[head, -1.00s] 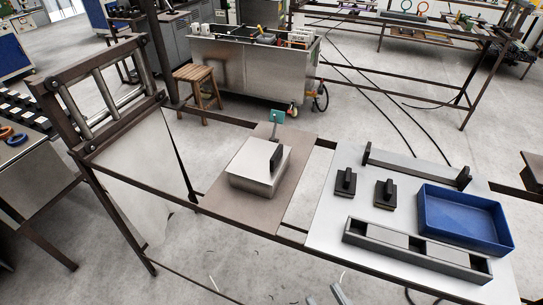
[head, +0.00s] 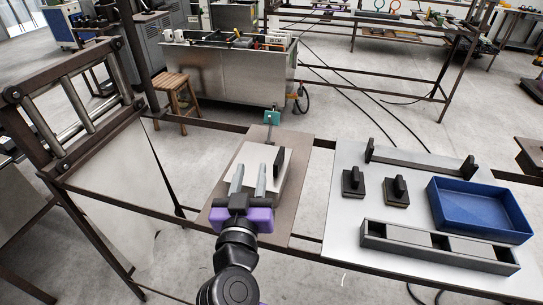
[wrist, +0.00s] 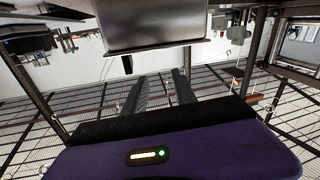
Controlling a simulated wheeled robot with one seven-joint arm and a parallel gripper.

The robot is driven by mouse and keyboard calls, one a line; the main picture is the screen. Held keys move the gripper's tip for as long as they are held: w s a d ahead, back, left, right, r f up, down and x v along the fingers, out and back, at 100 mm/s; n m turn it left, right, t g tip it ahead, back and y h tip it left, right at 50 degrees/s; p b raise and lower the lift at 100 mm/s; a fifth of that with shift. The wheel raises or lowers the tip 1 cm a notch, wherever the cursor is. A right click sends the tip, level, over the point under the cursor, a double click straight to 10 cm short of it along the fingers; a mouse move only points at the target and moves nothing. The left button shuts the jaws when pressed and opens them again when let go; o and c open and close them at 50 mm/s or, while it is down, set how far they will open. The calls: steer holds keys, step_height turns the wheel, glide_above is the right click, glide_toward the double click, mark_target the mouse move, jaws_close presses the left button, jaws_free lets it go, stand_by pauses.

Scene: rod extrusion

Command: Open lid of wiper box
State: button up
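The wiper box (head: 265,153) is a pale metal box with its lid down and an upright black handle (head: 279,160) on the right part of the lid. It rests on a brown board (head: 296,207). My gripper (head: 249,170) is at the near side of the box in the head view, left of the handle, and covers part of the box. Its two grey fingers are apart with nothing between them. In the wrist view the fingers point up the picture toward a grey metal box-like body (wrist: 150,25); I cannot tell whether they touch it.
To the right, a light panel (head: 345,230) bears a blue tray (head: 480,210), a long grey slotted holder (head: 440,247), two small black-handled blocks and a bar. A metal frame with rollers (head: 75,105) stands at left. A small teal sign (head: 272,118) rises behind the box.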

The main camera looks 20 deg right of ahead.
mark_target(283, 148)
steer(key=d+m+h, duration=0.1)
steer(key=s+d+m+g+h, duration=0.1)
steer(key=s+d+f+m+h, duration=0.1)
steer(key=shift+d+g, duration=0.3)
steer(key=shift+g, duration=0.1)
steer(key=shift+w+d+m, duration=0.1)
steer(key=shift+d+m, duration=0.05)
steer(key=shift+m, duration=0.25)
steer(key=p+x, duration=0.2)
steer(key=x, duration=0.5)
steer(key=shift+w+d+f, duration=0.1)
steer(key=shift+w+d, duration=0.05)
steer(key=shift+w, duration=0.1)
jaws_close()
stand_by(0.5)
